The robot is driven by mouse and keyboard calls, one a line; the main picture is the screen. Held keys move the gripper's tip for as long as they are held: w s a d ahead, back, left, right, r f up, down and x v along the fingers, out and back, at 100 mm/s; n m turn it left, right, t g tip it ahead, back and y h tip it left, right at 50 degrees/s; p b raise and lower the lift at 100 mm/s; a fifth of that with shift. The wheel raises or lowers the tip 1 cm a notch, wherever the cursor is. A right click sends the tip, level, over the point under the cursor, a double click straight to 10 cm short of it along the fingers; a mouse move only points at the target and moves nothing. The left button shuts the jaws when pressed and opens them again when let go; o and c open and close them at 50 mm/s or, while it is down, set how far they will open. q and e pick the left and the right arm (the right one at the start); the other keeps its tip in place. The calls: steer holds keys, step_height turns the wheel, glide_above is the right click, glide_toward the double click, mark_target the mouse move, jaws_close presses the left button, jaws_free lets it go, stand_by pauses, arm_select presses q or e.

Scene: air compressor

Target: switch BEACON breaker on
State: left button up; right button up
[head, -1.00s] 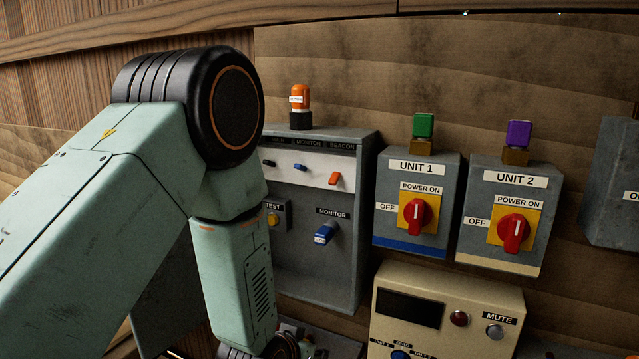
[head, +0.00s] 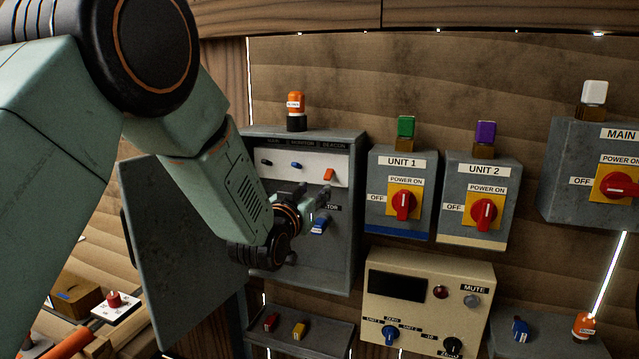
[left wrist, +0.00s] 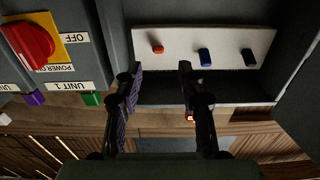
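The BEACON breaker (head: 328,174) is a small orange lever at the right end of the white strip in the grey breaker box (head: 340,235). It also shows in the left wrist view (left wrist: 157,48), where the box appears upside down. I cannot tell whether the lever is on or off. My left gripper (head: 311,192) is in front of the box, just below the strip. In the left wrist view its two fingers (left wrist: 159,72) are apart and empty, with the orange lever between and beyond their tips. My right gripper is not in view.
Blue (head: 296,165) and black (head: 266,163) levers sit left of the orange one. A blue MONITOR knob (head: 319,226) is just below my gripper. The box's open door (head: 180,235) hangs at left. The UNIT 1 box (head: 385,215) stands close at right.

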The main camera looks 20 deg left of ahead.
mark_target(327, 179)
arm_select(q)
steer(key=w, duration=0.5)
steer(key=shift+w+d, duration=0.25)
steer(key=shift+d, duration=0.15)
steer(key=shift+w, duration=0.95)
steer(key=shift+a, duration=0.1)
steer(key=shift+c, duration=0.7)
steer(key=shift+w+a+f, duration=0.1)
steer(key=shift+w+f, duration=0.1)
steer(key=shift+w, duration=0.05)
steer(key=c, duration=0.4)
jaws_close()
